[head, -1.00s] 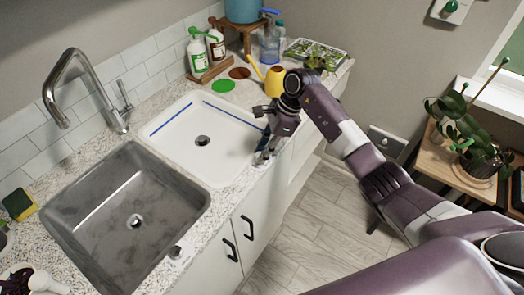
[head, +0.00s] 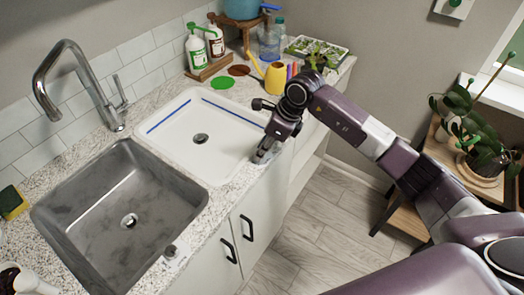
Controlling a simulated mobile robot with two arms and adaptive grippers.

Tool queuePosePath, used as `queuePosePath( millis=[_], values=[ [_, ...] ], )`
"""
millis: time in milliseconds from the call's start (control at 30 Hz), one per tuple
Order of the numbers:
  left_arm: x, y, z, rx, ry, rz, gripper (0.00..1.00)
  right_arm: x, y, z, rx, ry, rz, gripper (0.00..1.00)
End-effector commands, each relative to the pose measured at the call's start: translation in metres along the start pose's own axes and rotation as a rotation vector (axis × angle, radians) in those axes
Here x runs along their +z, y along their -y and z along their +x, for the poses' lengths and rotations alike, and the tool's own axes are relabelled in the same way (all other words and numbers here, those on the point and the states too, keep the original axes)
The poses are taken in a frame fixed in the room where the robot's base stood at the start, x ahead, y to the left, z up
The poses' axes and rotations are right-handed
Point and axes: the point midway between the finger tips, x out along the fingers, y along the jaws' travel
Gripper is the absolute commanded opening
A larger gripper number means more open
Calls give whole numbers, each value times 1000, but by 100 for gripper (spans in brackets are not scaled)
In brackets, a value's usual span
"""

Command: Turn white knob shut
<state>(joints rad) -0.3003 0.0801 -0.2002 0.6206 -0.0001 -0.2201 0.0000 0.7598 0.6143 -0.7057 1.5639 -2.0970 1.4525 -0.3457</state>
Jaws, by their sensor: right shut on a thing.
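My right gripper (head: 265,153) points down at the counter strip on the right side of the white basin (head: 172,149). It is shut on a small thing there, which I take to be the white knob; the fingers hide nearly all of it. A second, grey knob (head: 172,251) stands on a light plate at the front edge by the grey steel basin (head: 65,225), apart from the gripper. My left gripper is not in view.
A tall chrome tap (head: 68,47) stands behind the basins. A yellow watering can (head: 274,76), bottles (head: 195,58) and a seedling tray (head: 318,50) stand at the far end of the counter. A potted plant (head: 484,160) is on the right.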

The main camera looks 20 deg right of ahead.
Motion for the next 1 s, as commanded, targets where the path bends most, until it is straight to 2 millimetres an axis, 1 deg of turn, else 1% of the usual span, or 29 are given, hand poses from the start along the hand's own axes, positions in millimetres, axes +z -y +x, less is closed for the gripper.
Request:
queuePosePath(
  millis=[367,700,1000],
  values=[
    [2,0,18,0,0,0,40,0,-2,2,-139,2,325,0],
    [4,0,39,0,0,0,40,1,-3,3,-262,2,622,0],
    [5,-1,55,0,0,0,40,3,-4,2,-349,3,835,0]
  ],
)
